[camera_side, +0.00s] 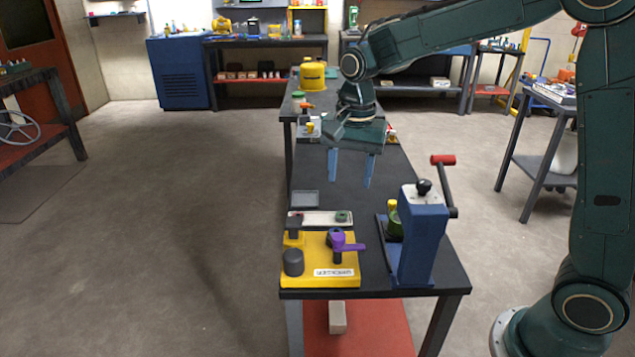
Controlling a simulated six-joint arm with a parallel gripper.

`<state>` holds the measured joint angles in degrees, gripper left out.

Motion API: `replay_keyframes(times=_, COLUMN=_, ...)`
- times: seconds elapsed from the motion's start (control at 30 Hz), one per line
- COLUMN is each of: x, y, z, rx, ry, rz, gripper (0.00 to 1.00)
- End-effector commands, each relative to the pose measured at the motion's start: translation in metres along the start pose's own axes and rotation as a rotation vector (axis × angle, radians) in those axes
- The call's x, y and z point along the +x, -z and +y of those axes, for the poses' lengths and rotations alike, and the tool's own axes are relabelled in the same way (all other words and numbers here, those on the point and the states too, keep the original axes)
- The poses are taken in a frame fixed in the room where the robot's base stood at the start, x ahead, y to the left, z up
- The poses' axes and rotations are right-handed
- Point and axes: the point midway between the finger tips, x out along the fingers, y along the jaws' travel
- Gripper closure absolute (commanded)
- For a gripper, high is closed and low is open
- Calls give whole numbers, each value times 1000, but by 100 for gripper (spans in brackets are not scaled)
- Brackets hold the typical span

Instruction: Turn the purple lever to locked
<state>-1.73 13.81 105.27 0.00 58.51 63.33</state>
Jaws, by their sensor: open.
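The purple lever (345,243) sits on a yellow base (318,263) at the near left end of the dark workbench. Its handle points to the right in the picture. A white label is on the front right of the base; I cannot tell from here which lever position counts as locked. My gripper (349,184) is open and empty, with its two blue fingers pointing down. It hangs above the middle of the bench, behind and apart from the lever.
A tall blue press (421,240) with a red-handled crank (443,160) stands just right of the yellow base. A dark grey cylinder (293,262) is on the base's left. A small grey tray (305,199) lies behind. A yellow motor (313,75) stands at the far end.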

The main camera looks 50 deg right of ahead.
Motion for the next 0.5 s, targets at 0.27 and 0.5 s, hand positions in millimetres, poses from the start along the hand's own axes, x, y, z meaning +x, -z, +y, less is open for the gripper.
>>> replay_keyframes(times=0.27, x=22, y=7, z=-17, rx=99, ry=-37, rz=-17, gripper=50)
replay_keyframes(times=0.5, x=23, y=7, z=-18, rx=104, ry=-39, rz=-17, gripper=50)
